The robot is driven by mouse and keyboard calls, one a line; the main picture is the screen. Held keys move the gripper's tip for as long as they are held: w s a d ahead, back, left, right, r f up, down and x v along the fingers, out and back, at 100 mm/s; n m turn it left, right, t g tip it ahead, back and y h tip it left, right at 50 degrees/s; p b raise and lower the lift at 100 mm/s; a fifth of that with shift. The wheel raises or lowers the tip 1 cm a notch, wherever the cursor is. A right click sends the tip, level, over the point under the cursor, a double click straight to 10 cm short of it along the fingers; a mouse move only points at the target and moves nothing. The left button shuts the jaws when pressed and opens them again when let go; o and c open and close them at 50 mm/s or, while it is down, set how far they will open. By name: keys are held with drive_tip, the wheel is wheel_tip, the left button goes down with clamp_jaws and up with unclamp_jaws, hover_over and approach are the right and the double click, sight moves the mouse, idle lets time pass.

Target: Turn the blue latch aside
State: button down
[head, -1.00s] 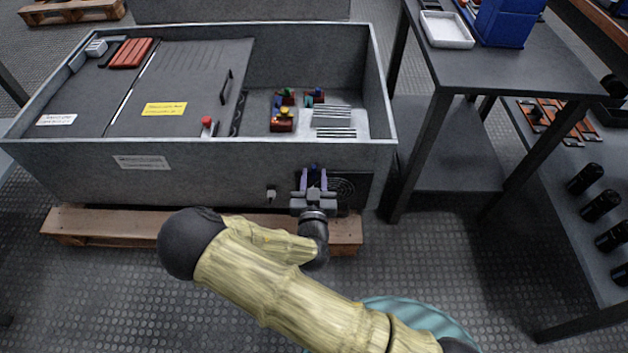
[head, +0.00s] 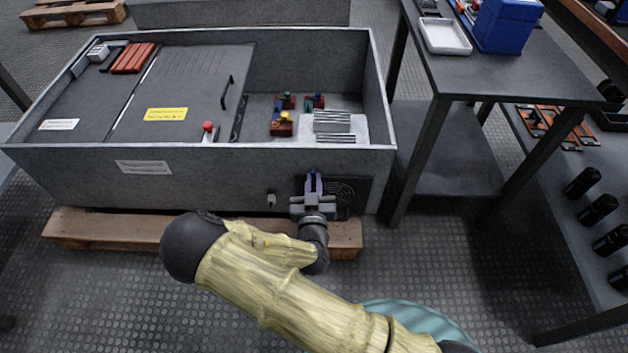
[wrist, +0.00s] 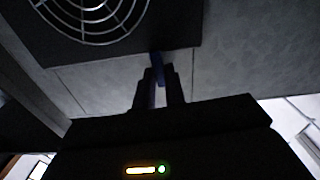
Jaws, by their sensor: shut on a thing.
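The blue latch (wrist: 159,70) shows as a narrow blue piece between my fingers in the wrist view, beside the black fan panel (wrist: 60,45). In the head view my gripper (head: 313,183) is at the front wall of the grey cabinet, at the left part of the fan panel (head: 350,190). My gripper (wrist: 160,88) is shut on the latch, with one finger on each side of it. The latch is mostly hidden by the fingers in the head view, and its exact angle is hard to tell.
The open grey cabinet (head: 85,175) rests on a wooden pallet (head: 120,230). A red-topped knob (head: 208,128) and a black handle (head: 226,93) are on its lid. A dark table (head: 530,75) with a white tray (head: 445,36) stands to the right.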

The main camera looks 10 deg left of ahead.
drive_tip(key=n+p, duration=0.3)
drive_tip(key=shift+r+n+p, duration=0.15)
drive_tip(key=shift+n+p, duration=0.15)
drive_tip(key=shift+n, duration=0.1)
drive_tip(key=n+p, duration=0.3)
drive_tip(key=n, duration=0.1)
drive_tip(key=shift+s, duration=0.1)
drive_tip(key=n, duration=0.1)
drive_tip(key=n+p, duration=0.1)
drive_tip(key=n, duration=0.1)
drive_tip(key=n+p, duration=0.1)
drive_tip(key=n, duration=0.1)
drive_tip(key=shift+f, duration=0.3)
drive_tip(key=shift+f+n+p, duration=0.2)
drive_tip(key=shift+n+p, duration=0.3)
drive_tip(key=shift+n, duration=1.5)
drive_tip(key=c, duration=1.5)
unclamp_jaws()
drive_tip(key=shift+a, duration=0.15)
drive_tip(key=shift+o, duration=0.2)
